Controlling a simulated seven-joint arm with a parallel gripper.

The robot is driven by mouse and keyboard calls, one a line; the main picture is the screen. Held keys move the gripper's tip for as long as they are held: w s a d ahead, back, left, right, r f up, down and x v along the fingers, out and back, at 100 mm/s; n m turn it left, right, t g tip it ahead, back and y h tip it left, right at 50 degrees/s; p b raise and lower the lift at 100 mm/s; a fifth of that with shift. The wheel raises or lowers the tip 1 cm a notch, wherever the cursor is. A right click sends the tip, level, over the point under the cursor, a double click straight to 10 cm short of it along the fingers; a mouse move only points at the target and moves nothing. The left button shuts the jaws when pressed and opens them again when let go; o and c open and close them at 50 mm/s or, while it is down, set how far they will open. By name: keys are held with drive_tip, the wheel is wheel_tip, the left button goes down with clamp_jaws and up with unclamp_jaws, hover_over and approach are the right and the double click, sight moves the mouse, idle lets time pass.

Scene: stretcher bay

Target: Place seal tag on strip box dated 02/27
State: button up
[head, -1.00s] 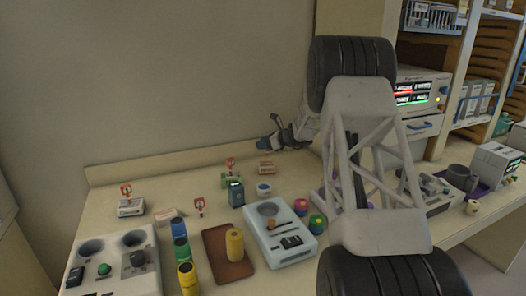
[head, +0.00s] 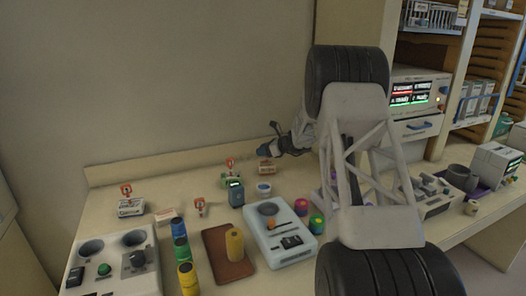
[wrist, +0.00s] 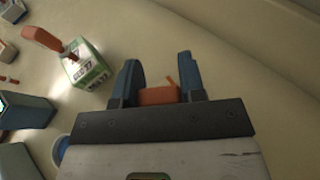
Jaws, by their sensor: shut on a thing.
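My gripper (head: 268,149) is over the back of the counter, low above a pale strip box (head: 267,167). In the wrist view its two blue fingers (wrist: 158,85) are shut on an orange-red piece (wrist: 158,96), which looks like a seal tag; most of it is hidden. A green and white strip box (wrist: 88,66) is to the left of the fingers, apart from them; its label seems to end in 27. A red tag (wrist: 45,40) stands at that box. The head view shows this green box (head: 231,182) too. Another white strip box (head: 131,207) with a red tag stands farther left.
A dark blue-grey container (head: 236,194) and a small blue-topped cup (head: 264,188) stand just in front. Nearer are a white device (head: 283,240), a brown tray (head: 219,262) and several coloured cylinders (head: 181,250). The wall bounds the back.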

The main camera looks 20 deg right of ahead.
drive_tip(key=shift+f, duration=0.1)
drive_tip(key=o, duration=0.9)
drive_tip(key=v, duration=1.2)
idle(0.6)
